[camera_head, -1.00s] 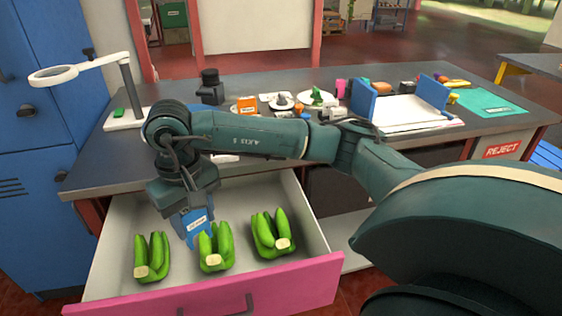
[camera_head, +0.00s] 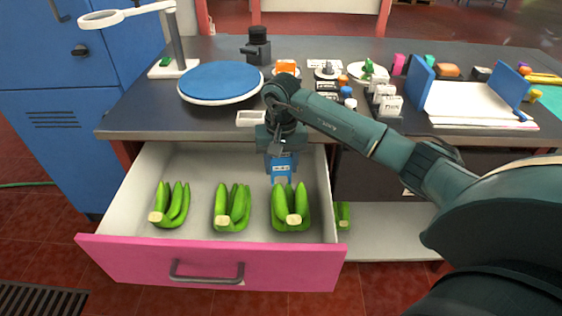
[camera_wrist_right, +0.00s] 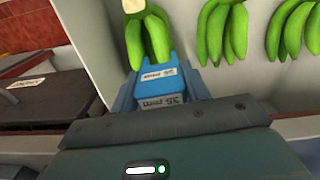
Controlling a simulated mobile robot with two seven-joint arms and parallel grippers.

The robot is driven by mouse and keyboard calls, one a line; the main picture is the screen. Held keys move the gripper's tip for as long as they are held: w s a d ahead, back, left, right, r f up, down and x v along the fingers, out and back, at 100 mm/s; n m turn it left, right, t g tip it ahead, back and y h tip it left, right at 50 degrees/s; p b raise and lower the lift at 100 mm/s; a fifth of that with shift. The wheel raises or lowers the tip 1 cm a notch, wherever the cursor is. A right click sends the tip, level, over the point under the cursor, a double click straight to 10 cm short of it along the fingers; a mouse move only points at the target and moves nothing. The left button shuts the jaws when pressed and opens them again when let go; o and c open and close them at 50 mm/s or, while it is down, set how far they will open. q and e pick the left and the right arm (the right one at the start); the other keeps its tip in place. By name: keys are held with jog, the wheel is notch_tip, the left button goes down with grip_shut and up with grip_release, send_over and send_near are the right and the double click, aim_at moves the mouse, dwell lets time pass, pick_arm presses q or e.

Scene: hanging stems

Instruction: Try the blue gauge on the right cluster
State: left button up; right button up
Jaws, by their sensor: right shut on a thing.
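The blue gauge (camera_head: 282,166), with a white label, is held in my right gripper (camera_head: 281,152), which points down over the back of the open drawer. The gauge also shows in the right wrist view (camera_wrist_right: 160,88). The right cluster (camera_head: 291,207) of green bananas lies in the drawer just in front of the gauge. In the wrist view the gauge's edge meets the finger ends of this cluster (camera_wrist_right: 150,38); I cannot tell whether it fits around them. The middle cluster (camera_head: 232,207) and left cluster (camera_head: 170,204) lie to the left. My left gripper is not in view.
The drawer (camera_head: 210,262) has a pink front and pale walls; its right wall is close to the right cluster. Another green piece (camera_head: 343,215) shows outside that wall. Above, the worktop holds a blue round plate (camera_head: 220,82), a magnifier lamp (camera_head: 177,45) and several small items.

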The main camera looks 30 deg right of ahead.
aim_at(281, 174)
jog(key=shift+a+f, duration=0.1)
jog(key=shift+f, duration=0.4)
notch_tip(281, 174, down, 2)
jog(key=shift+f+b, duration=0.2)
jog(key=shift+b, duration=0.8)
jog(key=shift+f+b, duration=0.35)
jog(key=shift+f, duration=0.55)
pick_arm(q)
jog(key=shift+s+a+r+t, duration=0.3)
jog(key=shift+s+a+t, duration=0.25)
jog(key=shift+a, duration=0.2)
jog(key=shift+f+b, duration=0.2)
jog(key=shift+b, duration=0.1)
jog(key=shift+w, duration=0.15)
